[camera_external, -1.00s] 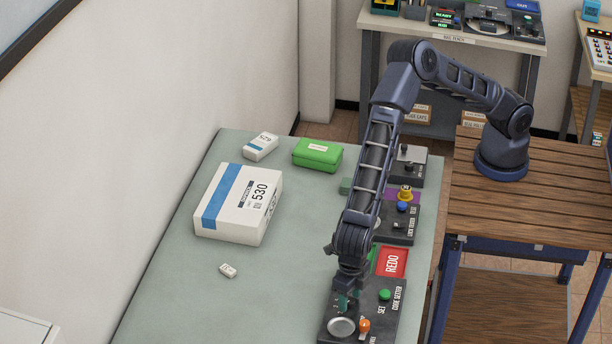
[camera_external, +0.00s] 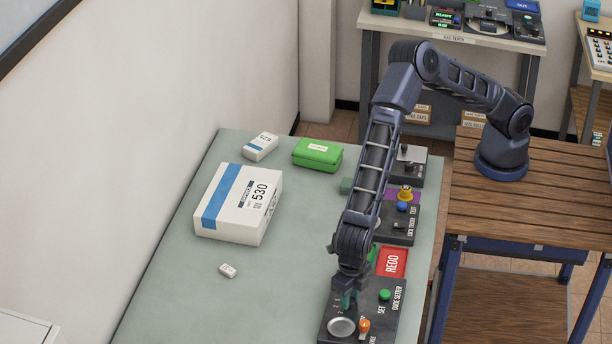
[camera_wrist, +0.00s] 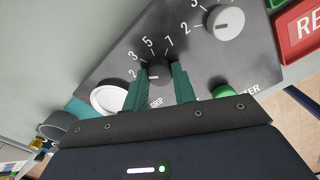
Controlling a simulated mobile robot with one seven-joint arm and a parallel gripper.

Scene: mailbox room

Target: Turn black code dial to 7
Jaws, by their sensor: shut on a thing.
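The black code dial (camera_wrist: 158,73) is on the dark code setter panel (camera_wrist: 105,76) in the wrist view, with white numbers 2, 3, 5 and 7 around it. My gripper (camera_wrist: 160,76) has its teal fingers shut on the dial, one at each side. The dial's pointer is too small to read surely. In the external view my gripper (camera_external: 348,302) reaches down to the code setter (camera_external: 391,300) at the front of the table, and it hides the black dial there.
A second, light grey dial (camera_wrist: 226,21) with its own numbers, a green button (camera_wrist: 222,91) and a round white disc (camera_wrist: 107,98) are close to the fingers. A red REDO pad (camera_external: 391,263) lies just behind the panel. The table's left side is mostly clear around a white box (camera_external: 236,210).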

